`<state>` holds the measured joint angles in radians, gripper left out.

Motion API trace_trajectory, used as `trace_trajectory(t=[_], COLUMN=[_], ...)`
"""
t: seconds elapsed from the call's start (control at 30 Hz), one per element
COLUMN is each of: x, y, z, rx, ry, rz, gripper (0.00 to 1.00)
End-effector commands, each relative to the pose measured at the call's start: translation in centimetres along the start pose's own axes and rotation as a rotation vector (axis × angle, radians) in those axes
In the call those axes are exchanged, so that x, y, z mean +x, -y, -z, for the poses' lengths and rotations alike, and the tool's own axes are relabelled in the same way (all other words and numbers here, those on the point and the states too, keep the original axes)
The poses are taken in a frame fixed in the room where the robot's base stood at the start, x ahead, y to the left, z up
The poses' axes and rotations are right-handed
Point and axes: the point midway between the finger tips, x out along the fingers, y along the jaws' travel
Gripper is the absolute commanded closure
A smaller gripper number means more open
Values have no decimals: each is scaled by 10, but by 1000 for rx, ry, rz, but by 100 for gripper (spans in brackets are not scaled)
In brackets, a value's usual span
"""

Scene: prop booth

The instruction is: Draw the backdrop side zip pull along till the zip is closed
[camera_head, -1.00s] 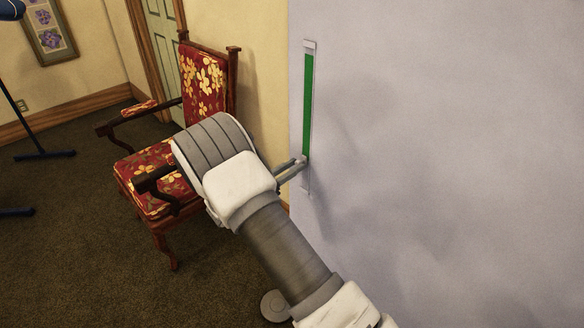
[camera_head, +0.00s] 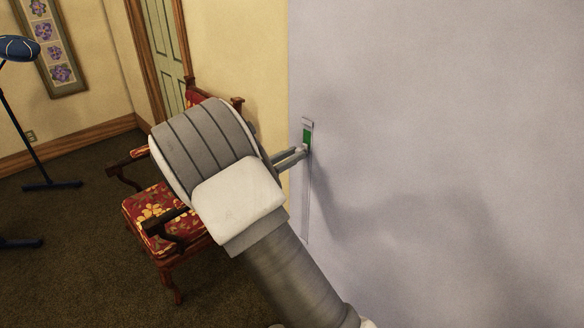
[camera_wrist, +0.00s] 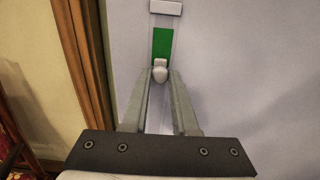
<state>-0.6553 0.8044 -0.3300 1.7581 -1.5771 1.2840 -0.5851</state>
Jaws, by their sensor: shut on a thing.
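The backdrop (camera_head: 430,150) is a pale lilac upright panel on the right of the head view. Its side zip runs vertically near the left edge. A short green strip (camera_head: 307,136) shows above my gripper, between the pull and the pale top stop (camera_wrist: 180,8); below, the zip is a thin closed line (camera_head: 308,205). My gripper (camera_head: 303,150) is shut on the zip pull. In the wrist view the white zip pull (camera_wrist: 160,72) sits between the fingertips, just under the green strip (camera_wrist: 162,43).
A red floral armchair (camera_head: 160,212) with dark wooden arms stands left of the backdrop, behind my arm. A blue-topped stand (camera_head: 38,135) is at the far left. Open carpet (camera_head: 80,270) lies at lower left.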

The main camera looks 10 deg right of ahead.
Motion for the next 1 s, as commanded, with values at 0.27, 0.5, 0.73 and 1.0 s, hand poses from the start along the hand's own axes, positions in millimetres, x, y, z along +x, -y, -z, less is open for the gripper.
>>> trace_trajectory(t=[0.27, 0.5, 0.73, 1.0], x=[0, -1, 0, 0], y=[0, 0, 0, 0], z=[-45, -50, -50, -50], rx=[1, -1, -1, -1], ry=[0, -1, -2, -2], rz=[-1, -1, -1, -1], gripper=[100, 100, 100, 43])
